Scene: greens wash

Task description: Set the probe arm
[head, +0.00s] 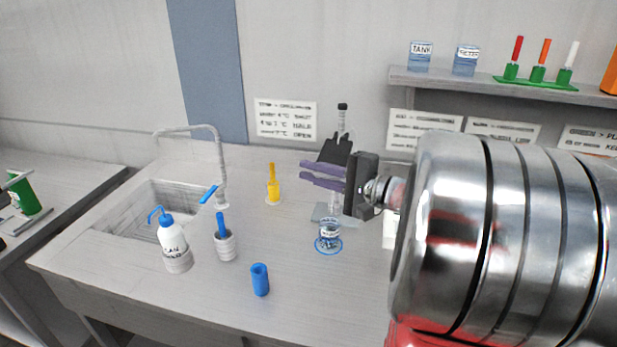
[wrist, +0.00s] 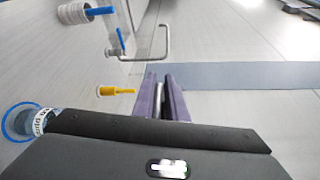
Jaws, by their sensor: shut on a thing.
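My gripper (head: 303,172), with two purple fingers, is at the stand behind the work surface's middle. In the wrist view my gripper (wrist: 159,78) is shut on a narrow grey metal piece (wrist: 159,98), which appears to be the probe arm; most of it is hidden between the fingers. The stand's upright post (head: 342,122) has a black knob on top and rises behind the gripper. Its lower part and the joint with the arm are largely hidden. A small labelled jar (head: 329,229) stands in a blue ring (head: 328,250) below the gripper, and shows in the wrist view (wrist: 40,121).
A yellow bottle (head: 273,188), blue cylinder (head: 260,280), white wash bottle (head: 173,245) and white holder with a blue-handled tool (head: 225,245) stand to the left. The sink (head: 150,205) and tap (head: 221,165) are farther left. A shelf (head: 480,85) hangs at the right.

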